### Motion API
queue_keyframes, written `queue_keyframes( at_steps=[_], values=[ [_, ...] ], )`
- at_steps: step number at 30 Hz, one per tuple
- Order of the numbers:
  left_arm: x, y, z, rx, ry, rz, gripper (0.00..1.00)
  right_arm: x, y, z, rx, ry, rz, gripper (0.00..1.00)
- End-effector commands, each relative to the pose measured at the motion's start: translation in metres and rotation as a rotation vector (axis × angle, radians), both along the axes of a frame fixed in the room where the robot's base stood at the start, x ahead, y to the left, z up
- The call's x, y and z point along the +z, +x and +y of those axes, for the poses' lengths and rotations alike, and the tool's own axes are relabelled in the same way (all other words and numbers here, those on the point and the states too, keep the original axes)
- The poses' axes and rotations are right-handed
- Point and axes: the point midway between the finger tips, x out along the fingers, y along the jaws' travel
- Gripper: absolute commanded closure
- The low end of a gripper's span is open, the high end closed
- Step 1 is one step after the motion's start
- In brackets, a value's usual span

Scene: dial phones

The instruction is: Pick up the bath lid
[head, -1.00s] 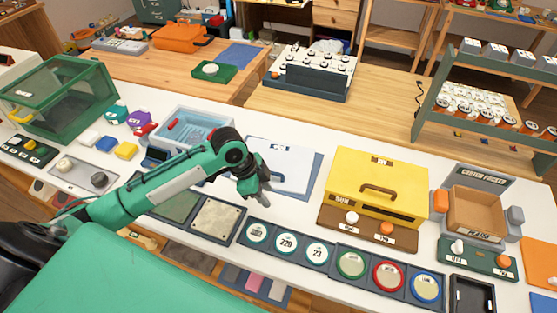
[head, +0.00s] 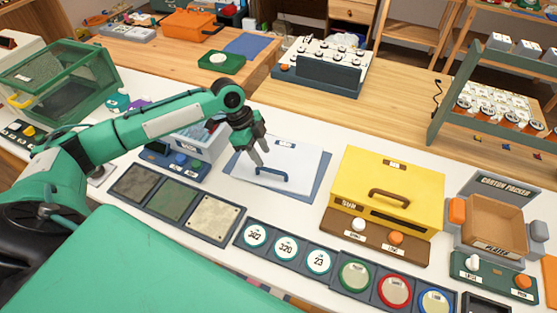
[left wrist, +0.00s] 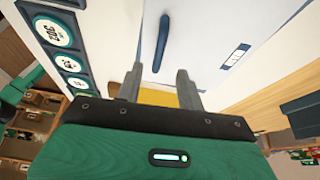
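The bath lid (head: 300,163) is a flat white panel with a dark blue bar handle (head: 272,177) and a small label. It lies on a blue-grey mat (head: 318,190) in the middle of the white table. My left gripper (head: 259,155) is above the lid's left part, just behind the handle in the head view, with its fingers apart and empty. In the left wrist view the blue handle (left wrist: 163,42) on the white lid (left wrist: 205,35) lies beyond the two spread fingers (left wrist: 160,85). My right gripper is not in view.
The yellow box (head: 390,185) stands to the right of the lid. Round numbered dials (head: 287,247) lie in front. A light blue tub (head: 198,140) stands to the left, partly behind my left arm. Flat panels (head: 175,200) lie front left.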

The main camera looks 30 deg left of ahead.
Motion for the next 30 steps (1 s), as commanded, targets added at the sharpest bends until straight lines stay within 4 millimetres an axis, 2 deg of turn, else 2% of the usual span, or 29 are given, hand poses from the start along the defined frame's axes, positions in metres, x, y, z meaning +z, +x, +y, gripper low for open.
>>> queue_keyframes(
  at_steps=[8, 13, 18, 24, 25, 30],
  values=[
    [-0.015, 0.001, -0.008, 0.0, 0.0, 0.0, 0.62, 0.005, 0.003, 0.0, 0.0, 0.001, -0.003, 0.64],
    [-0.034, 0.001, -0.019, 0.0, -0.001, 0.002, 0.62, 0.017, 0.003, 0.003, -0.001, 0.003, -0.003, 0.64],
    [-0.055, 0.002, -0.027, 0.001, 0.0, -0.001, 0.62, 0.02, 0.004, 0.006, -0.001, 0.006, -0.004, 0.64],
    [-0.058, 0.003, -0.027, 0.001, 0.001, -0.002, 0.62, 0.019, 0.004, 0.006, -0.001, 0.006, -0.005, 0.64],
    [-0.058, 0.003, -0.027, 0.001, 0.001, -0.002, 0.64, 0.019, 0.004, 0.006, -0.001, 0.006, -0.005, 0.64],
    [-0.058, 0.003, -0.027, 0.001, 0.001, -0.002, 0.97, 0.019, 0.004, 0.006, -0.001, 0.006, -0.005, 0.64]
  ],
)
